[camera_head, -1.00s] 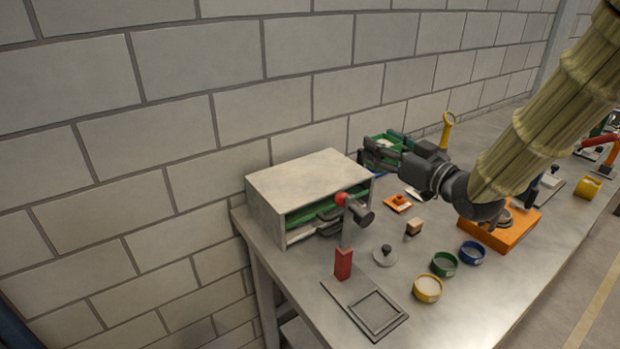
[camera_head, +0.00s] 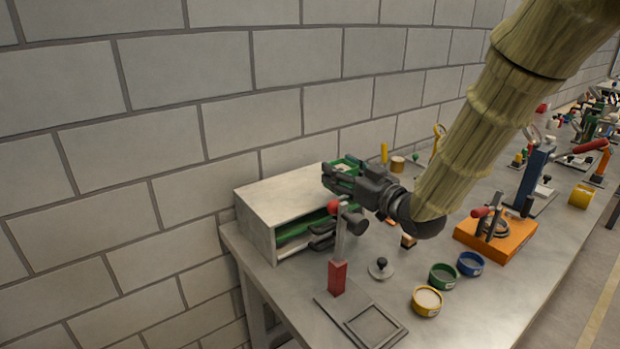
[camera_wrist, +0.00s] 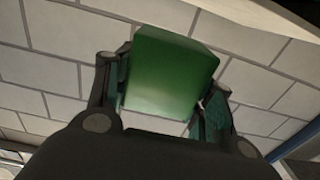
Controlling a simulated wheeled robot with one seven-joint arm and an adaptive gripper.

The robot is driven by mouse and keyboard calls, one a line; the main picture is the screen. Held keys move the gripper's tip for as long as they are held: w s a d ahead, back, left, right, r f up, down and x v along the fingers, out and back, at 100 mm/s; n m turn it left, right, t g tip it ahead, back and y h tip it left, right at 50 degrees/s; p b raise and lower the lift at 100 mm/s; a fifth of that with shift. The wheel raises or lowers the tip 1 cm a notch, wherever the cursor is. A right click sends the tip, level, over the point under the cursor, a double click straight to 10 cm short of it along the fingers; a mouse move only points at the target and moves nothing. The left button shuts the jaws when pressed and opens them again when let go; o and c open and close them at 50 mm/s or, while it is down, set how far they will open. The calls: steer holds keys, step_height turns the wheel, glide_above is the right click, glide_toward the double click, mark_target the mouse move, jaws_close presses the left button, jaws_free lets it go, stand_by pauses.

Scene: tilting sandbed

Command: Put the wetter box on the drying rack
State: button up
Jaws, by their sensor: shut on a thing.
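My gripper (camera_head: 340,180) is shut on a green box (camera_wrist: 170,72). In the wrist view the box sits between the two dark fingers, against the block wall. In the head view the held box (camera_head: 348,164) is partly hidden by the gripper, beside the upper right front of a grey open-fronted cabinet (camera_head: 285,193). Green shows inside the cabinet (camera_head: 300,227), partly covered by dark parts. I cannot tell how wet the held box is, or whether this cabinet is the drying rack.
A stand with a red base (camera_head: 337,279) and red knob rises before the cabinet. Yellow (camera_head: 427,301), green (camera_head: 442,277) and blue (camera_head: 470,264) round dishes and an orange block (camera_head: 490,240) lie on the bench. The back wall is close behind the cabinet.

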steer(key=w+a, duration=0.1)
steer(key=a, duration=0.1)
steer(key=w+a, duration=0.1)
steer(key=a, duration=0.1)
steer(key=w+a+p, duration=0.1)
steer(key=w+a, duration=0.1)
steer(key=a, duration=0.1)
steer(key=shift+w+f, duration=0.1)
steer(key=shift+f, duration=0.25)
step_height(320, 180, down, 3)
steer(key=shift+w+a+r+p, duration=0.1)
steer(key=shift+a+p, duration=0.05)
steer(key=shift+p, duration=0.35)
steer(key=shift+f, duration=0.4)
steer(key=shift+f, duration=0.2)
steer(key=o, duration=1.2)
steer(key=shift+r, duration=0.15)
